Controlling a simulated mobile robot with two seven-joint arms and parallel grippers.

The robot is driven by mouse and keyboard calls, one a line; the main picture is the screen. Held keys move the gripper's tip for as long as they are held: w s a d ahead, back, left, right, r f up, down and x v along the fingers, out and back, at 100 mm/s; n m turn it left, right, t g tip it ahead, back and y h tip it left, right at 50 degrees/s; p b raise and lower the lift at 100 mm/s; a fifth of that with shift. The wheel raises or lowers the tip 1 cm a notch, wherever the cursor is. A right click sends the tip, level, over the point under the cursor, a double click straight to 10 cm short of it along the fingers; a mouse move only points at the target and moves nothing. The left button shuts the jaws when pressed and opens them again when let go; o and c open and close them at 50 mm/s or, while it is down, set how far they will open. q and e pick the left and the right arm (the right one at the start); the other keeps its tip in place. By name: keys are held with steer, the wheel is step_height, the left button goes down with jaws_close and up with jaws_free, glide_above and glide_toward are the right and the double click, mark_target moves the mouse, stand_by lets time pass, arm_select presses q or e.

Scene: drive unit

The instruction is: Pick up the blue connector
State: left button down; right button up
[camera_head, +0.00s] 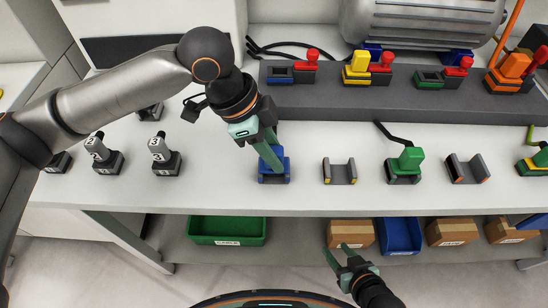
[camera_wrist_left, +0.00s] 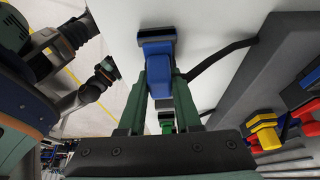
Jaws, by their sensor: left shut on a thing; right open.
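The blue connector (camera_head: 284,158) stands upright at its dark holder (camera_head: 274,180) near the front edge of the white table. In the left wrist view the blue connector (camera_wrist_left: 157,60) shows between my fingers, with the dark holder (camera_wrist_left: 157,32) at its far end. My left gripper (camera_head: 268,151) reaches down from above and is shut on the blue connector; its green fingers (camera_wrist_left: 158,82) sit on both sides. I cannot tell whether the connector is fully seated. My right gripper (camera_head: 340,252) is open and empty, low in front of the table.
An empty holder (camera_head: 340,171) and a green connector in its holder (camera_head: 405,164) stand to the right. A grey raised block (camera_head: 400,102) with several sockets lies behind. Numbered switches (camera_head: 165,156) stand at left. A green bin (camera_head: 228,231) is on the lower shelf.

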mark_target(280, 149)
arm_select(q)
steer(key=shift+r, duration=0.15)
stand_by(0.4)
steer(key=shift+r, duration=0.25)
step_height(280, 149, up, 2)
steer(key=shift+r, duration=0.1)
steer(key=s+r+p, duration=0.2)
steer(key=s+r, duration=0.8)
steer(key=s, duration=0.4)
arm_select(e)
steer(key=shift+s+d+r, duration=0.35)
steer(key=shift+s+d, duration=0.05)
steer(key=shift+d, duration=0.2)
arm_select(q)
steer(key=shift+w+d, duration=0.1)
steer(key=shift+w, duration=0.05)
arm_select(e)
steer(key=shift+r, duration=0.15)
